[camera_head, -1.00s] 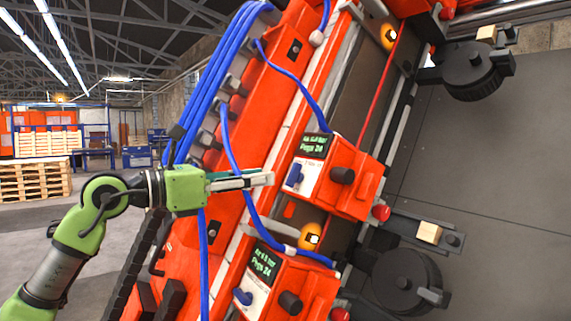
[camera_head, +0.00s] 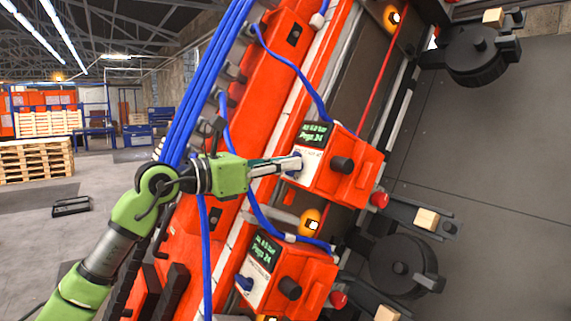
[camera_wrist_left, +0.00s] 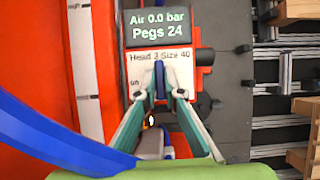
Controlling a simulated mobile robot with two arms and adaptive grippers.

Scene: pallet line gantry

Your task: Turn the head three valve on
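The head three valve is a slim blue handle (camera_wrist_left: 159,80) on a white plate (camera_wrist_left: 143,68) marked "Head 3 Size 40". In the left wrist view the handle stands upright in the picture, and an "on" mark shows at the plate's lower left. The display (camera_wrist_left: 160,23) above it reads "Air 0.0 bar, Pegs 24". My left gripper (camera_wrist_left: 160,91) has its fingertips on either side of the handle, with narrow gaps seeming to show. In the head view my left gripper (camera_head: 297,163) reaches the plate of the upper red box and partly hides the handle. My right gripper is not in view.
A second red box with a blue valve handle (camera_head: 244,283) sits below. Blue hoses (camera_head: 206,85) run close by my left arm, and one crosses the lower left of the wrist view. A black knob (camera_head: 342,165) and red button (camera_head: 379,199) are to the right.

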